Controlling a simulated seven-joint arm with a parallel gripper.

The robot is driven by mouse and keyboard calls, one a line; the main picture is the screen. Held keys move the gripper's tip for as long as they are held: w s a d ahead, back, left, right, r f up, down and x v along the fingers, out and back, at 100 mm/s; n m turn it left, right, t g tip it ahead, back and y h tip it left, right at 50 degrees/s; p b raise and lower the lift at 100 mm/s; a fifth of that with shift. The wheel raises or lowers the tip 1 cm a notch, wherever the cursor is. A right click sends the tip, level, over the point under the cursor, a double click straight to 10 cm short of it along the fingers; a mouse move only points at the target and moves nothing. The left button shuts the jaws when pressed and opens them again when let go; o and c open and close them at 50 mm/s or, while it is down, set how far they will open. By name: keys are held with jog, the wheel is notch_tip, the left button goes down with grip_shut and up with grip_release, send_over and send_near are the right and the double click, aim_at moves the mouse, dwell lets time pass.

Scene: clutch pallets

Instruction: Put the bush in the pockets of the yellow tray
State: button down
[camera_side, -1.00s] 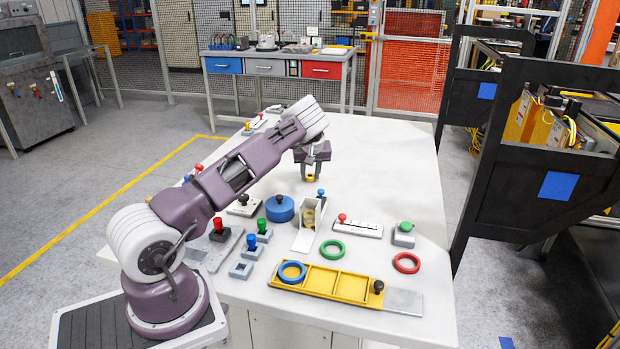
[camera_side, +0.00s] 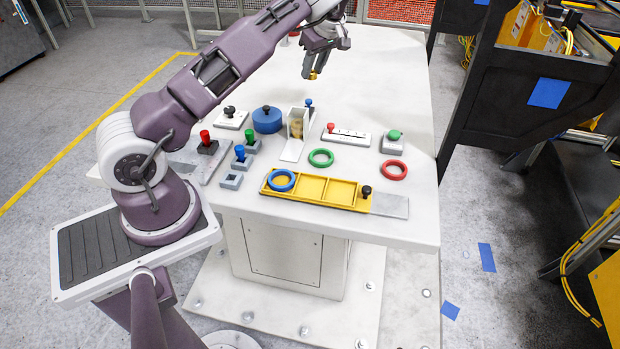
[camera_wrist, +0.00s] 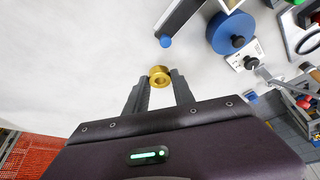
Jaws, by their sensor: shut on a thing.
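My gripper (camera_side: 313,72) is shut on a small brass-coloured bush (camera_wrist: 160,76), which shows between the two fingertips in the wrist view. In the side view the bush (camera_side: 312,76) hangs above the far part of the white table, behind the other things. The yellow tray (camera_side: 313,202) lies near the table's front edge, with square pockets in a row. A blue ring (camera_side: 281,171) lies over its left pocket. The middle and right pockets look empty. A black knob (camera_side: 366,191) stands at the tray's right end, by a grey plate.
A white chute (camera_side: 292,149) holding brass-coloured pieces stands between gripper and tray. Around it are a blue round box (camera_side: 267,121), a white strip with a red knob (camera_side: 346,136), a green ring (camera_side: 320,158) and a red ring (camera_side: 394,170). Grey blocks with coloured knobs stand left.

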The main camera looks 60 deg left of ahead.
jog(key=s+d+n+g+h, duration=0.1)
jog(key=s+d+n+g, duration=0.2)
jog(key=d, duration=0.5)
jog(key=s+d+n+h, duration=0.1)
jog(key=s+d+n, duration=0.2)
jog(key=d+n, duration=0.35)
jog(key=r+n+g+h, duration=0.1)
jog(key=n+h, duration=0.2)
jog(key=n, duration=0.4)
send_over(308, 189)
jog(key=w, duration=0.2)
jog(key=f, duration=0.8)
jog(key=shift+s+f, duration=0.35)
jog(key=shift+f, duration=0.35)
jog(key=shift+f, duration=0.1)
jog(key=c, duration=1.3)
grip_release()
jog(key=shift+w, duration=0.1)
jog(key=shift+c, duration=0.2)
